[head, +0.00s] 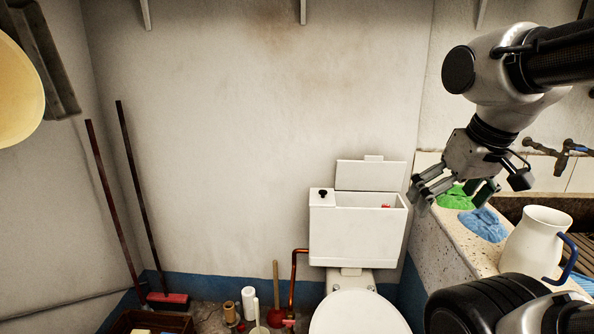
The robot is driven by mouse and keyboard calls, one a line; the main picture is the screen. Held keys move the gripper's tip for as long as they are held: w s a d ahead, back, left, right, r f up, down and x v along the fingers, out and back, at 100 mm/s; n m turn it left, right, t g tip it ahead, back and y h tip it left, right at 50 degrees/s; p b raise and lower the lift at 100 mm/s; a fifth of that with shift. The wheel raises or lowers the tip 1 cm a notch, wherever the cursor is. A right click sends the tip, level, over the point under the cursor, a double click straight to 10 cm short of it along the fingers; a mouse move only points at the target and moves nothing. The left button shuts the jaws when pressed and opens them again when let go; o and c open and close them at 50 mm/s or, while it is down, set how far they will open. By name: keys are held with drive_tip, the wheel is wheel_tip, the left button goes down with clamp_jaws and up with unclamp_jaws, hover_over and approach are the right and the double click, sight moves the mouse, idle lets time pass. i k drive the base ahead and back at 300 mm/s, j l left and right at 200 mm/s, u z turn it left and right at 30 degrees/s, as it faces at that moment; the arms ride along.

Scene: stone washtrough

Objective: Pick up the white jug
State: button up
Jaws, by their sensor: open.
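The white jug (533,243) stands upright on the stone trough's ledge (452,240) at the right of the head view. Its blue handle (567,258) is on its right side. My arm partly hides its lower part. My gripper (448,196) is open and empty, with its fingers pointing down and left. It is to the left of and farther back than the jug, near the green cloth (455,197), and is apart from the jug.
A blue cloth (483,225) lies on the ledge between the green cloth and the jug. A tap (562,152) sticks out from the wall above the dark basin (572,208). An open toilet cistern (355,235) and toilet (357,315) stand left of the trough.

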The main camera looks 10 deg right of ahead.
sight(533, 249)
drive_tip(key=l+z, duration=1)
drive_tip(key=k+z, duration=0.1)
drive_tip(key=k, duration=0.45)
